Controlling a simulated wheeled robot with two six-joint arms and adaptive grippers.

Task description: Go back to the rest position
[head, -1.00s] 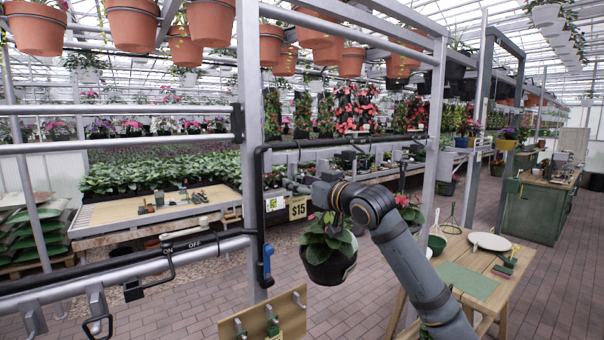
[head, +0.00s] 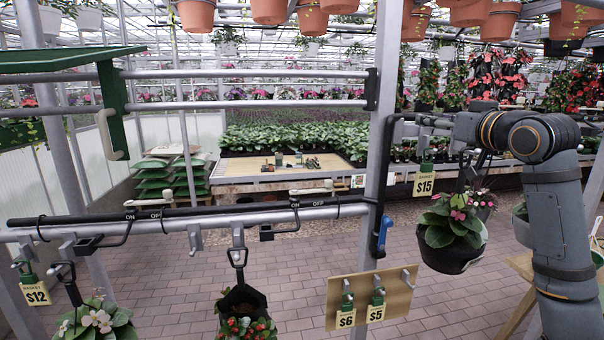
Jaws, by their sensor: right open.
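My right gripper (head: 467,128) is at the upper right, at the end of my grey arm from the right. It is open, beside the end of a black bracket arm (head: 415,118) that comes off a grey post. Its fingertips are largely hidden by the wrist and too dark to make out well. A black hanging basket (head: 452,256) with green leaves and pink flowers hangs below the gripper. I cannot tell exactly where its hanger is held. My left gripper is not in view.
The grey post (head: 374,160) and a long rail (head: 180,220) with hooks stand close in front. More flower baskets (head: 245,325) hang at lower left. A wooden board (head: 400,290) with price tags juts out near the post. A plant table (head: 270,172) stands behind.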

